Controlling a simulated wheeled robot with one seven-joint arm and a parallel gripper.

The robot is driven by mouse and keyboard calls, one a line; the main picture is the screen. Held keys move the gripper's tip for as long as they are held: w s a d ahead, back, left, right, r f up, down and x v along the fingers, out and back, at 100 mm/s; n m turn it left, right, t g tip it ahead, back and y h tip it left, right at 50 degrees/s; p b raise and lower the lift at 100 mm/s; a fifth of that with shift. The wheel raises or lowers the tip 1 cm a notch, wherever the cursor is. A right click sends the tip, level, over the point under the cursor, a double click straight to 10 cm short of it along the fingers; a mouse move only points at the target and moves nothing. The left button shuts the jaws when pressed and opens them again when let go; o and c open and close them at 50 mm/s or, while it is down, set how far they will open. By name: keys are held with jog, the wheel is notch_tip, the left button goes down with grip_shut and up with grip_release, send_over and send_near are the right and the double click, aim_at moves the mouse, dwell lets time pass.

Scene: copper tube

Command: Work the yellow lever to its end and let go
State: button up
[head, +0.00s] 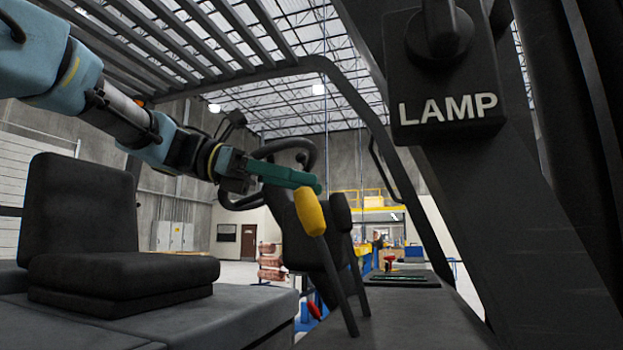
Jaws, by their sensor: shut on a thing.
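The yellow lever (310,213) is a yellow knob on a dark, slanting rod, in the middle of the head view. A second lever with a dark knob (341,212) stands just to its right. My gripper (309,184) comes in from the upper left on my blue arm, and its green fingers reach the top of the yellow knob. The fingers are shut on the knob.
A black seat (105,245) stands at the left. A dark steering wheel (270,170) is close behind my gripper. A dark panel with a knob, marked LAMP (447,108), hangs at the upper right beside a thick dark post (530,220). Roof bars run overhead.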

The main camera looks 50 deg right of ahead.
jog(key=w+a+p, duration=0.4)
jog(key=w+a, duration=0.1)
jog(key=w, duration=0.4)
jog(key=shift+f, duration=0.45)
dwell(0.4)
jog(key=shift+w, duration=0.1)
jog(key=shift+r+p, duration=0.15)
jog(key=shift+p, duration=0.25)
dwell(0.4)
